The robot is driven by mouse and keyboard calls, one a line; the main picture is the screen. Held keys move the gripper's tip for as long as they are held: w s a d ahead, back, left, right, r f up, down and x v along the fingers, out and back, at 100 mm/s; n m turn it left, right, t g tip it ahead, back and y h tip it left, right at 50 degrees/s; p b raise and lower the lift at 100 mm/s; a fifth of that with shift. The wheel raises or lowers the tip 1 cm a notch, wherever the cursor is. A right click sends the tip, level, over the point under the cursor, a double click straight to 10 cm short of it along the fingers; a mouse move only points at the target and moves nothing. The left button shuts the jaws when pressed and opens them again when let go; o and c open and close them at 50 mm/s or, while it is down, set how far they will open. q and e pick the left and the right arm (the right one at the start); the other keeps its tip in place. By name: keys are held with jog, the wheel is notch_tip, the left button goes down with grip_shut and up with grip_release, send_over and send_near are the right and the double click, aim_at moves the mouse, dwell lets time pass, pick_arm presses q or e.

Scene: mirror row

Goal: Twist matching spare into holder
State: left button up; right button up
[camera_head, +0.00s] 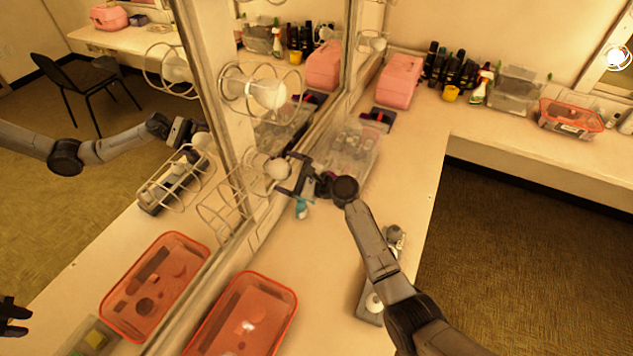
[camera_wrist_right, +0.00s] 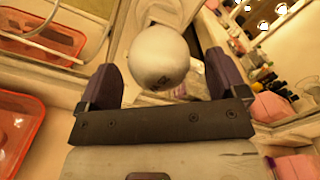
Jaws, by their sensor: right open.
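My right gripper (camera_head: 294,181) is at the mirror frame with its jaws open. In the right wrist view its dark fingers (camera_wrist_right: 168,88) stand apart on either side of a frosted round bulb (camera_wrist_right: 159,57), with gaps visible. In the head view that bulb (camera_head: 278,169) is at a mount on the frame; whether it is seated in the holder is hidden. Above it, another bulb (camera_head: 268,94) sits in a wire cage. A grey bulb (camera_head: 394,234) and a white bulb (camera_head: 374,302) are at a narrow tray (camera_head: 369,317) beside my forearm. My left gripper does not show directly.
An open wire cage (camera_head: 226,207) hangs below the mount. A teal item (camera_head: 302,208) is under my gripper. A clear box (camera_head: 350,148), pink case (camera_head: 399,80) and red-rimmed tray (camera_head: 290,318) stand on the counter. The mirror on the left reflects my arm.

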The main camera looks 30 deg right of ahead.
jog(key=b+v, duration=0.2)
jog(key=v, duration=0.9)
jog(key=s+a+f+n+g+h, duration=0.1)
jog(key=s+f+n+g+h, duration=0.2)
jog(key=s, duration=1)
jog(key=s+a+f+n+g+h+p, duration=0.1)
jog(key=s+a+f+n+g+h, duration=0.1)
jog(key=s+f+n+g+h, duration=0.2)
jog(key=s+a+f+n+g+h, duration=0.1)
jog(key=s+f+n+g+h, duration=0.2)
jog(key=s+f+n, duration=0.6)
jog(key=s+n, duration=0.7)
jog(key=s, duration=0.7)
jog(key=shift+a+g+h, duration=0.3)
jog(key=shift+h, duration=0.1)
jog(key=shift+s, duration=0.1)
